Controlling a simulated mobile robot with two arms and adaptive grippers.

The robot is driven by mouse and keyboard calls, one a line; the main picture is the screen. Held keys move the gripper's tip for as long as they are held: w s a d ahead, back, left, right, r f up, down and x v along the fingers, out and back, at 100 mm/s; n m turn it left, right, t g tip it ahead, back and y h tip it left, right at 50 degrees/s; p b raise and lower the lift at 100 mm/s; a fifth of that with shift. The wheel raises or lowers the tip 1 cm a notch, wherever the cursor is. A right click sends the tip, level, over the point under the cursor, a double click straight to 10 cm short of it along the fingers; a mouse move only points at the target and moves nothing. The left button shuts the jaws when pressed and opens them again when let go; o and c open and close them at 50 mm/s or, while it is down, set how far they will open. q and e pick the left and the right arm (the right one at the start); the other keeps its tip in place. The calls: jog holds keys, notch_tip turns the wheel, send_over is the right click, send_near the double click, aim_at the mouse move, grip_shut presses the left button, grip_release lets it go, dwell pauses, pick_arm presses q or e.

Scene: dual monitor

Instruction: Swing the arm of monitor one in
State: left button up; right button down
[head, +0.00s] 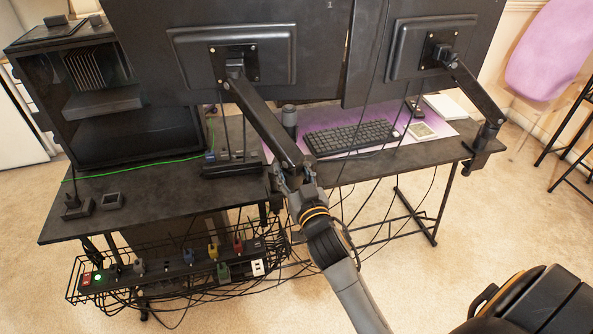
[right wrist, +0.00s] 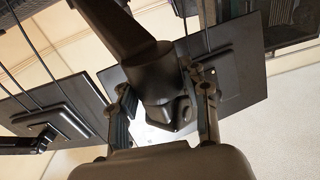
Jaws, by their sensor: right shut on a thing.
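Monitor one (head: 155,45) is the left of two dark screens seen from behind in the head view, with a small "1" near its top right. Its black arm (head: 262,118) slopes down and right from the mount on its back to a joint over the desk edge. My right gripper (head: 292,172) is shut on the lower end of this arm. The right wrist view shows the joint of the arm (right wrist: 155,75) between the two fingers of the gripper (right wrist: 163,98). The arm's base on the desk is partly hidden. My left gripper is not in view.
The second monitor (head: 425,50) hangs on its own arm (head: 478,92) clamped at the desk's right. A keyboard (head: 350,138), open PC case (head: 105,95) and cables stand on the dark desk (head: 130,180). A wire basket with a power strip (head: 170,262) hangs below the near edge.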

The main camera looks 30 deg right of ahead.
jog(key=c, duration=0.8)
grip_release()
jog(key=shift+a+f, duration=0.25)
jog(key=shift+f, duration=0.3)
jog(key=shift+o, duration=0.6)
jog(key=shift+a+f, duration=0.1)
jog(key=shift+a, duration=0.05)
jog(key=shift+s+d, duration=0.1)
jog(key=shift+d, duration=0.15)
jog(key=shift+s+a, duration=0.1)
jog(key=shift+s, duration=0.3)
jog(key=s+a+r, duration=0.1)
jog(key=s+a, duration=0.1)
jog(key=s, duration=0.9)
jog(key=shift+w, duration=0.1)
